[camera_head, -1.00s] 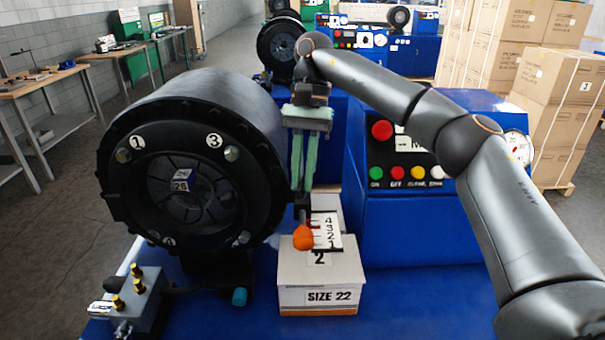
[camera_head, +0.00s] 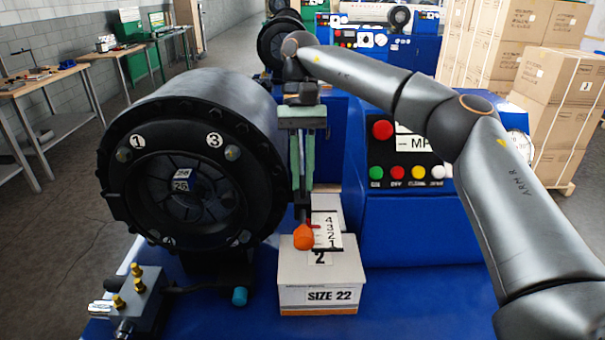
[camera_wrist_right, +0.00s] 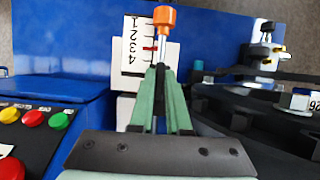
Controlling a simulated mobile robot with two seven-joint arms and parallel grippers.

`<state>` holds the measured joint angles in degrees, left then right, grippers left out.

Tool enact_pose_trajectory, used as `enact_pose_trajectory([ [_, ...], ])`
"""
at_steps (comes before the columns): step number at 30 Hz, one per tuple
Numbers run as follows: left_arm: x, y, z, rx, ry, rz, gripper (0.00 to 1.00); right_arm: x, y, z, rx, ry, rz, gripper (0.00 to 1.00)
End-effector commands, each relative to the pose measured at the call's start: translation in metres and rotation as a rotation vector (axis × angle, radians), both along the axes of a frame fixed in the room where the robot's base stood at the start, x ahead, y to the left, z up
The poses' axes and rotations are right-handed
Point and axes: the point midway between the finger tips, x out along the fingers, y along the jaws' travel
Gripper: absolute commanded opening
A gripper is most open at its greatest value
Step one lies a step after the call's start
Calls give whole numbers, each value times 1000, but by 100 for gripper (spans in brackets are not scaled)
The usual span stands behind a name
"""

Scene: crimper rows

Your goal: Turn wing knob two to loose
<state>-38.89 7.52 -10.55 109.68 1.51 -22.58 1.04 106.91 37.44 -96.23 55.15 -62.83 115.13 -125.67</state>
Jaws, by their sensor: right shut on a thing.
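My right gripper (camera_head: 303,196) points down between the black crimper head and the blue control box. Its green fingers are closed together on the shaft of an orange-ended knob (camera_head: 303,237). In the right wrist view the orange end (camera_wrist_right: 164,18) stands out past the fingertips (camera_wrist_right: 159,72), with a pale shaft between. A white scale plate (camera_head: 328,230) numbered 1 to 4 is beside the knob, with a red mark near its left edge. A "2" label (camera_head: 319,258) lies just below. I cannot tell the knob's wing shape. My left gripper is not in view.
The black crimper head (camera_head: 190,130) stands close left of the gripper. The blue control box (camera_head: 420,225) with coloured buttons is at right. A white "SIZE 22" box (camera_head: 300,296) stands in front. A grey block with brass fittings (camera_head: 134,296) is at lower left.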

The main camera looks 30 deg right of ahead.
Motion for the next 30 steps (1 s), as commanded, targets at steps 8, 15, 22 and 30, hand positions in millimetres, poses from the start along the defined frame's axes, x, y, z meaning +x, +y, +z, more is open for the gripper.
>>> enact_pose_trajectory([
  [8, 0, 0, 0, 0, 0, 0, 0, 0, 0, 0, 0, 1, 3, 37],
  [15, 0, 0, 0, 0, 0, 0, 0, 0, 0, 0, 0, 0, 1, 45],
  [22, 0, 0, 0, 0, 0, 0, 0, 0, 1, 5, -1, 1, 3, 45],
  [30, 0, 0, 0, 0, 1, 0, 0, 0, 0, 33, -4, -4, -1, 45],
])
